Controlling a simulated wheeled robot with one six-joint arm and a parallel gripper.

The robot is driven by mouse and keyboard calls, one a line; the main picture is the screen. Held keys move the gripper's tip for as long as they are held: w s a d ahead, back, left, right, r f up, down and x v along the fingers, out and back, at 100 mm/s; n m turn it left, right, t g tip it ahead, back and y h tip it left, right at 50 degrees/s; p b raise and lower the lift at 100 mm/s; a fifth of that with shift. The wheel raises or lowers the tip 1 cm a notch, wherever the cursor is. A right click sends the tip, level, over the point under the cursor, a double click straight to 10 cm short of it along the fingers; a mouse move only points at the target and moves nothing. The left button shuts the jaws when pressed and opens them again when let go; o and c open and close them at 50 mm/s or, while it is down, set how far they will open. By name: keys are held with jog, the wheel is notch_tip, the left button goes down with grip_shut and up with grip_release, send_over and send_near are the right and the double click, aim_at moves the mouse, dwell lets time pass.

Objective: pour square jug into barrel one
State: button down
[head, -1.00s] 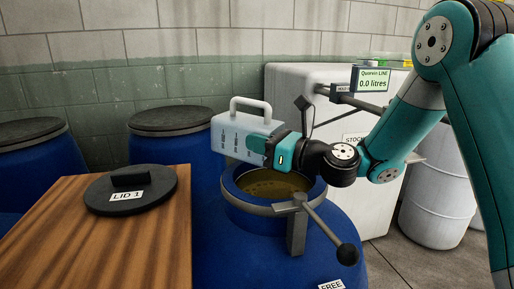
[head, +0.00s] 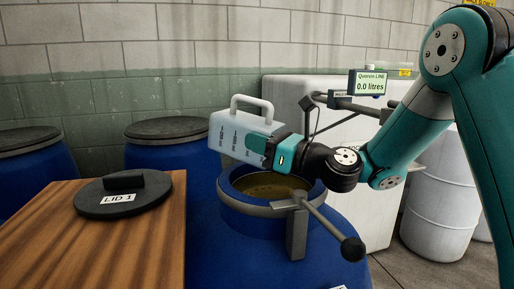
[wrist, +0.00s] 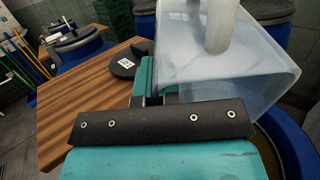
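The square jug (head: 228,137) is a pale, translucent box with a looped handle on top and dark markings on its side. It hangs over the back left rim of an open blue barrel (head: 232,203), looking roughly upright with a slight tilt. My gripper (head: 264,148) is shut on the jug's side. In the wrist view the jug (wrist: 205,75) fills the upper right, beyond the gripper's teal and black parts. The barrel holds a brownish liquid (head: 268,186). No stream shows from the jug. The black lid marked LID 1 (head: 122,192) lies beside the barrel.
A wooden table (head: 100,245) stands left of the barrel. A lever with a black knob (head: 353,250) sticks out from the rim at front right. Lidded blue barrels (head: 168,150) stand behind. A display (head: 367,83) reads 0.0 litres, near a white tank (head: 300,90).

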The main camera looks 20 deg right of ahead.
jog(key=shift+s+d+f+t+y+b, duration=0.15)
jog(key=shift+s+d+t+y+b, duration=0.3)
jog(key=shift+b, duration=3.4)
jog(key=shift+a+y+b, duration=0.1)
jog(key=shift+y+b, duration=0.15)
jog(key=shift+b, duration=0.55)
jog(key=shift+r, duration=0.25)
